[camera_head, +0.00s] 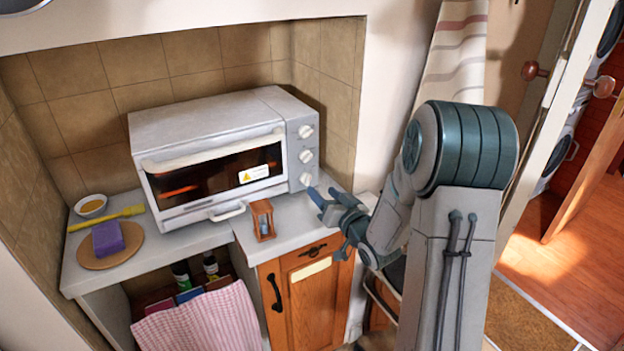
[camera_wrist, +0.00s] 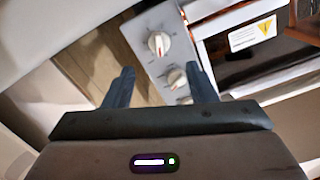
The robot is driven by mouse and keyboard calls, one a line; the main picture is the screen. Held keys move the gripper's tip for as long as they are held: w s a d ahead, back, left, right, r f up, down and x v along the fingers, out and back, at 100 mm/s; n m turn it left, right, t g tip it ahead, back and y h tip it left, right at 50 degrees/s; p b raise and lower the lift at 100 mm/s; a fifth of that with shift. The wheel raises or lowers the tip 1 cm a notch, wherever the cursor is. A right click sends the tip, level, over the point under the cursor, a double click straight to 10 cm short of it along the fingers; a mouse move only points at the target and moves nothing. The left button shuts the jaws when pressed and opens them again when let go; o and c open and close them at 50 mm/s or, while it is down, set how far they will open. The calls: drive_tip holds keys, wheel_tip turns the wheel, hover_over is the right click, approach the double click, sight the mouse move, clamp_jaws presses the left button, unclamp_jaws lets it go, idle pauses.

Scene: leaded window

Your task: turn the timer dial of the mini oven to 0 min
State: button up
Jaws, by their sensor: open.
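The white mini oven (camera_head: 215,120) stands in a tiled niche with its door shut and an orange glow behind the glass. Its right-hand panel carries three white knobs: top (camera_head: 305,131), middle (camera_head: 306,156) and lowest (camera_head: 307,179). Their labels are too small to read, so I cannot tell which is the timer dial. My gripper (camera_head: 326,196) is open and empty, just right of and below the lowest knob. In the wrist view my gripper (camera_wrist: 160,72) points at the panel. A knob with a red mark (camera_wrist: 158,44) lies beyond the fingertips, apart from them; another knob (camera_wrist: 176,78) shows between the fingers.
A small wooden hourglass (camera_head: 263,219) stands on the counter (camera_head: 290,233) below the panel, near my gripper. A round board (camera_head: 88,258) with a purple block, a yellow utensil and a bowl are far left.

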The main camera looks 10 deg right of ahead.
sight(310, 180)
drive_tip(key=p+x, duration=0.1)
drive_tip(key=x, duration=0.6)
drive_tip(key=c, duration=1)
drive_tip(key=shift+o, duration=0.2)
drive_tip(key=shift+f+b, duration=0.15)
drive_tip(key=shift+b, duration=0.2)
